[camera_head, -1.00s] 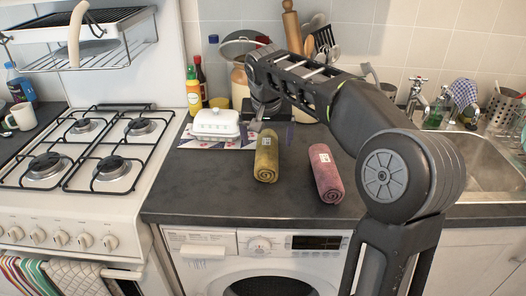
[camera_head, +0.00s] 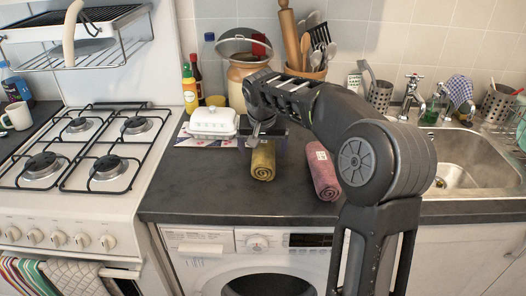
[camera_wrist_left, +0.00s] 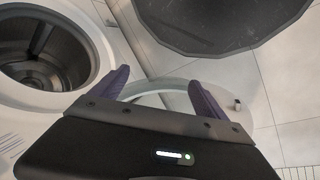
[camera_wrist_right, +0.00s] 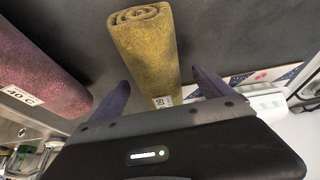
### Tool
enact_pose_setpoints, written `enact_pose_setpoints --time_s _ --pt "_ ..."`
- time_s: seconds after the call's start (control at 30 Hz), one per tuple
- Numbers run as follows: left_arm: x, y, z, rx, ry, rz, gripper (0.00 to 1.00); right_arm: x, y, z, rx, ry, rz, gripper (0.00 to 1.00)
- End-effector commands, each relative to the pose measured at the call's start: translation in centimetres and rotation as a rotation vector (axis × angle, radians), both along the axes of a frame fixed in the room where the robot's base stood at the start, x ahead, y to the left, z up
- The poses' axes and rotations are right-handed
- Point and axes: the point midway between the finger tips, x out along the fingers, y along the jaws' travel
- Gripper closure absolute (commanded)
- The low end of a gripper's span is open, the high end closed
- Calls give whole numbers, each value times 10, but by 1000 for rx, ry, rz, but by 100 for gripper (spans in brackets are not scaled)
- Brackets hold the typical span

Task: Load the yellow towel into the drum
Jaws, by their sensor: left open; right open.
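The rolled yellow towel (camera_head: 263,165) lies on the dark counter above the washer. My right gripper (camera_head: 262,130) is over its far end, open. In the right wrist view the yellow towel (camera_wrist_right: 148,50) runs between the two spread fingers (camera_wrist_right: 160,82), with its tag near the palm; I cannot tell whether they touch it. The washer (camera_head: 265,262) is under the counter. The left wrist view shows its open drum (camera_wrist_left: 45,48) at the left. My left gripper (camera_wrist_left: 158,80) is open and empty beside it, in front of a white ring that looks like the open door (camera_wrist_left: 175,92).
A pink rolled towel (camera_head: 323,170) lies right of the yellow one, close to my right arm. A white butter dish (camera_head: 213,122) stands behind left. The stove (camera_head: 85,150) is at the left, the sink (camera_head: 465,150) at the right. The counter's front left is clear.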

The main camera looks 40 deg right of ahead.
Motion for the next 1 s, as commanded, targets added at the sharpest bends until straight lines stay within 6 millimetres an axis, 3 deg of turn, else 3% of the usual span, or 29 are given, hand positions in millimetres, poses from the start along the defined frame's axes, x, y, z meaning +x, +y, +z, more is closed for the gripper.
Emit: enact_pose_setpoints --time_s 0.13,0.7,1.0 --pt "0 0 1 0 0 0 15 3 -2 -11 0 0 0 10" --pt "0 0 1 0 0 0 15 3 -3 -10 0 -1 0 10" --pt "0 0 1 0 0 0 15 3 -3 -10 0 -1 0 34"
